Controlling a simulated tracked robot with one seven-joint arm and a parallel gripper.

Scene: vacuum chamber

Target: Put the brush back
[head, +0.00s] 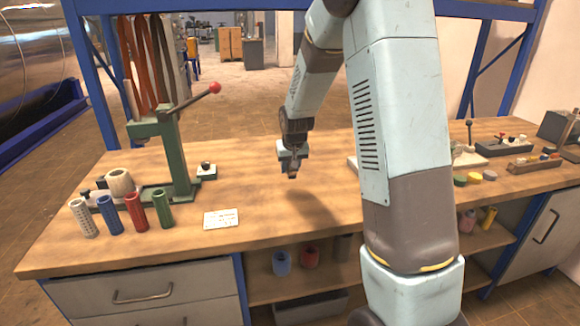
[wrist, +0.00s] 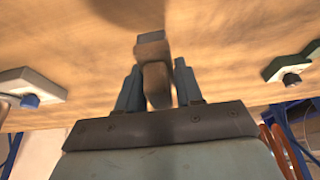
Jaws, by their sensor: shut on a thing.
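My gripper (head: 292,172) hangs over the middle of the wooden bench top (head: 262,188), above its shadow. In the wrist view my gripper (wrist: 157,76) has its two grey fingers on either side of a brown piece with a grey block-like end (wrist: 151,44), which looks like the brush. It is held between the fingers and juts beyond their tips. In the head view the held brush is small and dark and hard to make out against the fingers. No brush holder can be made out with certainty.
A green lever press (head: 172,150) with a red knob stands at the left. Several coloured tubes (head: 136,211) stand before it, near a white card (head: 221,218). A small knobbed plate (head: 206,171) lies beside the press. Trays (head: 503,147) stand at the right. The bench's middle is clear.

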